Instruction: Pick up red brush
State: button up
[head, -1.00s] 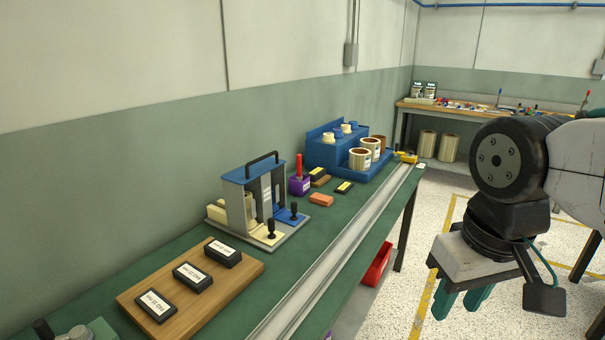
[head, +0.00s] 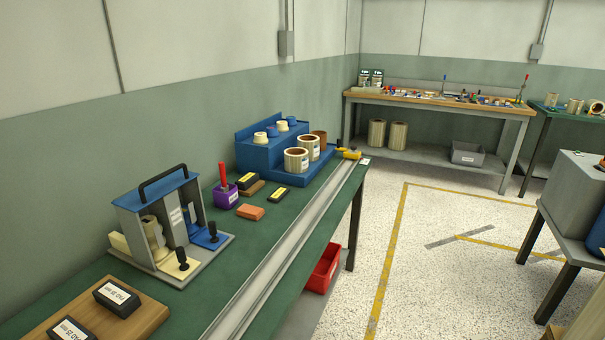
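A red handle (head: 223,175) stands upright in a small purple holder (head: 228,198) with a white label, on the green bench at the left. Only the handle shows; any bristles would be hidden inside the holder, so I cannot tell for sure that it is a brush. Another red-topped upright thing (head: 523,86) stands on the far wooden bench, too small to make out. My gripper is not in view now.
Near the holder are an orange block (head: 250,212), black-and-yellow blocks (head: 277,195), a blue stepped rack (head: 270,150) with rolls, and a blue-framed stand (head: 165,225). A metal rail (head: 290,250) runs along the bench front. Speckled floor (head: 420,270) right of the bench is open.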

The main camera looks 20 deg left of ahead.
aim_at(224, 188)
jog(key=z, duration=0.15)
jog(key=i, duration=3.05)
jog(key=u, duration=3)
jog(key=i, duration=0.45)
jog(key=u, duration=0.1)
